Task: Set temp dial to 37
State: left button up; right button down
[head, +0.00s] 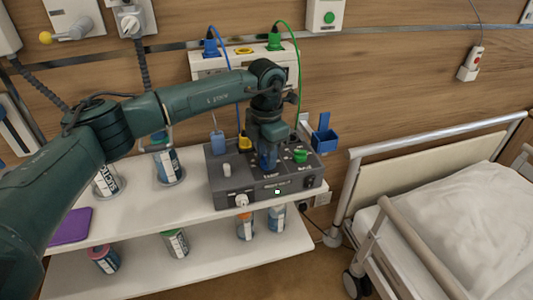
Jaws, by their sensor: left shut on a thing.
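A dark grey control box (227,180) stands on the white shelf, with knobs and switches on its top and a white knob low on its front. My left arm reaches in from the left over the shelf. My left gripper (268,160) points down onto the top of the box and is shut on a knob there, apparently the temp dial. The gripper hides that dial, and its setting cannot be read. A green knob (299,156) and a yellow knob (244,143) sit on either side of the gripper. My right gripper is not in view.
Labelled canisters (168,168) stand on the upper shelf (140,213), left of the box, near a purple pad (70,227). More canisters (175,243) are on the lower shelf. Blue and green cords hang behind the box. A bed with rails (440,190) stands at right.

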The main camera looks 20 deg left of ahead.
pick_arm(q)
jog(key=o, duration=1)
jog(key=shift+c, duration=0.2)
jog(key=shift+r, duration=0.1)
notch_tip(320, 180, up, 13)
jog(key=b, duration=0.1)
